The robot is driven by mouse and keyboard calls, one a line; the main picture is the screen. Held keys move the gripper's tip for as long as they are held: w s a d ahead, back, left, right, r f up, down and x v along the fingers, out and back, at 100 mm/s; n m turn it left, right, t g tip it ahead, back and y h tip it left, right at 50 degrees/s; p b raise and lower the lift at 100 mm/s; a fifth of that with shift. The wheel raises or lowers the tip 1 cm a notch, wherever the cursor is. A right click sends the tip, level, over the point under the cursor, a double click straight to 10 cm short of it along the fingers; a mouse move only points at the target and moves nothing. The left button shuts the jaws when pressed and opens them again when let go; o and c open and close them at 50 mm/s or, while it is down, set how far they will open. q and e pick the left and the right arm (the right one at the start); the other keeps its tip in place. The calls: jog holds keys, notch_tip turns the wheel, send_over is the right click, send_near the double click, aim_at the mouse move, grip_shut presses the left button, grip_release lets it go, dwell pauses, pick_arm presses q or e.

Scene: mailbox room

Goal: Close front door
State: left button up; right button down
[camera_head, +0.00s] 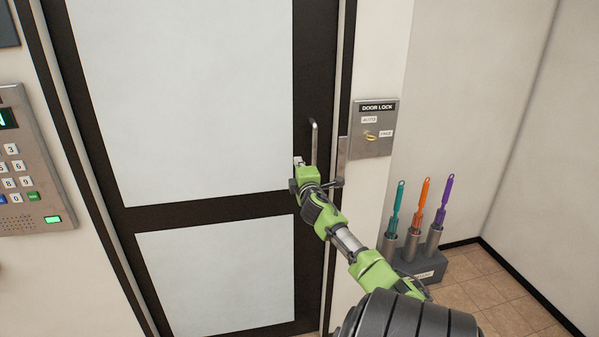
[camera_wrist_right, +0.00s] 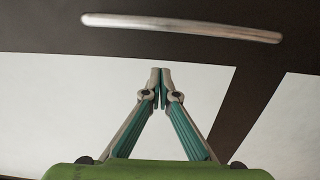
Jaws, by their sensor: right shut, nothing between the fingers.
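The front door (camera_head: 185,211) has a dark frame and pale panels and fills the middle of the head view. It stands in or close to its frame; I cannot tell whether it is fully latched. Its silver bar handle (camera_head: 314,143) is near the right edge and also spans the top of the right wrist view (camera_wrist_right: 180,27). My right gripper (camera_head: 298,162) is shut and empty, in front of the door just left of the handle's lower part. Its fingertips (camera_wrist_right: 161,72) meet in the wrist view, apart from the handle in the picture. My left gripper is not in view.
A door lock panel (camera_head: 375,112) with a yellow key is on the wall right of the door. A keypad panel (camera_head: 22,165) is on the left wall. A grey stand (camera_head: 427,264) holding teal, orange and purple handled tools is on the tiled floor at right.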

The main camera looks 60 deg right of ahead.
pick_arm(q)
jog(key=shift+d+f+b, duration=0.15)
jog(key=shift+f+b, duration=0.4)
jog(key=shift+b, duration=0.05)
pick_arm(e)
jog(key=v, duration=0.9)
jog(key=shift+s+d, duration=0.25)
jog(key=shift+s, duration=0.05)
